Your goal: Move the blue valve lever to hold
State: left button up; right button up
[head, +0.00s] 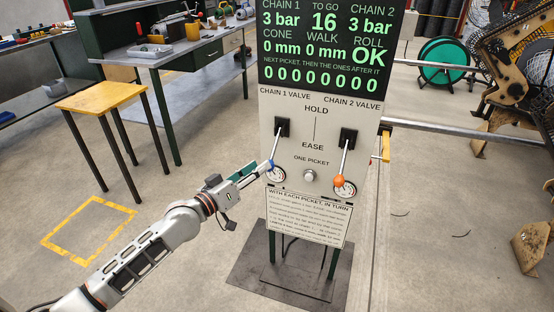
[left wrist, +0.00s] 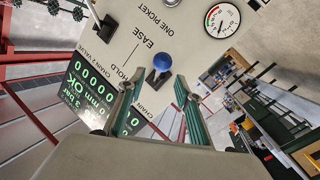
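The blue valve lever's round knob (head: 270,164) shows on the control panel (head: 262,205) in the head view, under CHAIN 1 VALVE. Its lever hangs down from a black mount, with the knob below the EASE level. My left gripper (head: 258,168) reaches it from the left. In the left wrist view the blue knob (left wrist: 163,62) lies just beyond and between the tips of the open green fingers of the left gripper (left wrist: 156,82). I cannot tell whether a finger touches it. My right gripper is not in view.
The orange-knobbed lever (head: 339,181) hangs down to the right on the same panel. A grey button (head: 309,175) sits between the levers, and a gauge (left wrist: 222,20) is near the blue knob. A yellow-topped stool (head: 105,97) and workbench (head: 175,52) stand at left.

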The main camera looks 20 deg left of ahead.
aim_at(272, 155)
pick_arm(q)
jog(key=b+x, duration=0.1)
jog(key=x, duration=0.5)
jog(key=shift+f, duration=0.15)
jog(key=shift+w+d, duration=0.25)
jog(key=shift+w, duration=0.3)
